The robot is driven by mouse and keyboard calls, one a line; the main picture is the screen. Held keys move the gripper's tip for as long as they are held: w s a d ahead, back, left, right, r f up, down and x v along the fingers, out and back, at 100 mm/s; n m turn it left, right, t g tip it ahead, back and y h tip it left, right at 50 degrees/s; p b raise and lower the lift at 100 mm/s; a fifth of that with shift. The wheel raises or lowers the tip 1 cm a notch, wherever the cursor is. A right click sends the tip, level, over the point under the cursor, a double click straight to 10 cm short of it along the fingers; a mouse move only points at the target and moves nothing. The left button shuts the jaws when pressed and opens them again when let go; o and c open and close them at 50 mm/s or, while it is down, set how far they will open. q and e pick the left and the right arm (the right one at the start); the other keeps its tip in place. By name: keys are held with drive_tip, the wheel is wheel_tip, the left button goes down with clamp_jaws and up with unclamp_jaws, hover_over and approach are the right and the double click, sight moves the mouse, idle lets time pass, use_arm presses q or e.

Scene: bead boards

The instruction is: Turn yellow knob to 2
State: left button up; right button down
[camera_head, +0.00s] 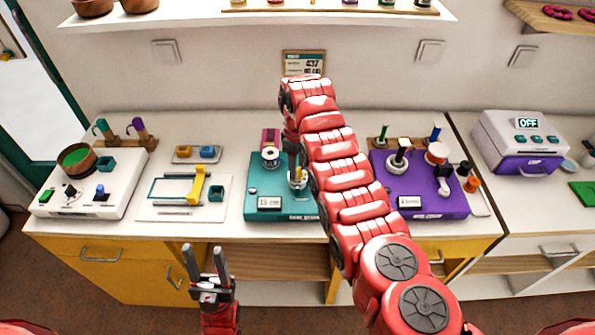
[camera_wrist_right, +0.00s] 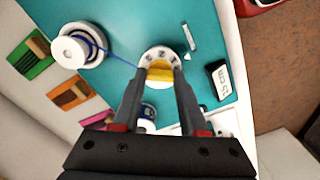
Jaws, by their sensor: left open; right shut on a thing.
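The yellow knob (camera_wrist_right: 160,73) sits on a round white dial on the teal board (camera_head: 255,208). In the right wrist view my right gripper (camera_wrist_right: 159,72) has its two fingers on either side of the yellow knob, shut on it. In the head view my right gripper (camera_head: 295,172) reaches down over the white dial (camera_head: 299,184), and my arm hides part of the board. My left gripper (camera_head: 208,265) is open and empty, in front of the counter's edge.
A white spool (camera_head: 270,155) with blue cord stands on the teal board, close to the dial. A "15 cm" label (camera_head: 269,202) is at the board's front.

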drive_tip(key=m+b, duration=0.4)
drive_tip(key=m, duration=0.1)
drive_tip(key=shift+f+m, duration=0.2)
drive_tip(key=shift+m, duration=0.1)
drive_tip(key=m+b, duration=0.1)
drive_tip(key=m, duration=0.1)
drive_tip(key=shift+m+b, duration=0.3)
drive_tip(key=shift+b, duration=0.1)
drive_tip(key=shift+r+m+b, duration=0.15)
drive_tip(key=shift+m+b, duration=0.55)
drive_tip(key=shift+m, duration=0.7)
drive_tip(key=shift+c, duration=2.2)
unclamp_jaws()
drive_tip(key=shift+r, duration=0.1)
